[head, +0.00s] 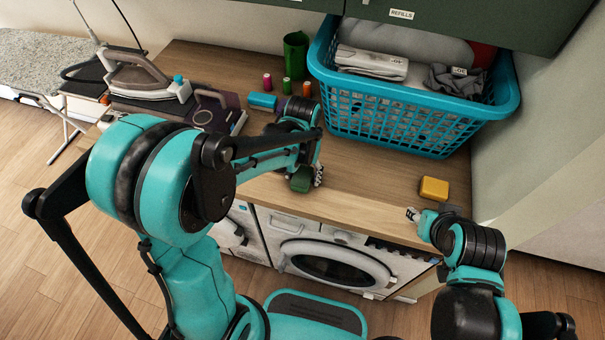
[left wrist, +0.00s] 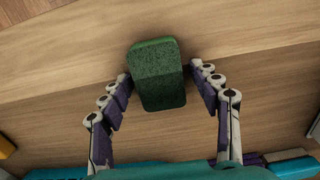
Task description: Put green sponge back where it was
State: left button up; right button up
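The green sponge (head: 301,181) is a dark green block at the front of the wooden counter. In the left wrist view the sponge (left wrist: 157,75) sits between the fingers of my left gripper (left wrist: 161,72). The left fingertip is at or very near its side, and a narrow gap shows on the right. In the head view my left gripper (head: 305,178) is low over the counter's front edge, partly hidden by its own arm. My right gripper (head: 413,215) is at the front edge on the right; its opening is unclear.
A yellow sponge (head: 433,189) lies near my right gripper. A blue laundry basket (head: 395,118) stands behind, beside a green cup (head: 295,54), thread spools (head: 267,82) and a blue block (head: 262,102). An iron (head: 140,78) is at left. A washing machine (head: 335,266) is below.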

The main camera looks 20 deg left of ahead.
aim_at(302, 174)
pick_arm(q)
jog(key=shift+r, duration=0.3)
notch_tip(302, 174, up, 11)
jog(key=p, duration=0.4)
jog(key=s+a+r+t, duration=0.2)
jog(key=s+t, duration=0.1)
jog(key=s, duration=0.2)
jog(key=s+a+r+t, duration=0.2)
jog(key=s+t, duration=0.2)
jog(key=s, duration=0.1)
jog(key=shift+s+a, duration=0.35)
jog(key=shift+s, duration=0.05)
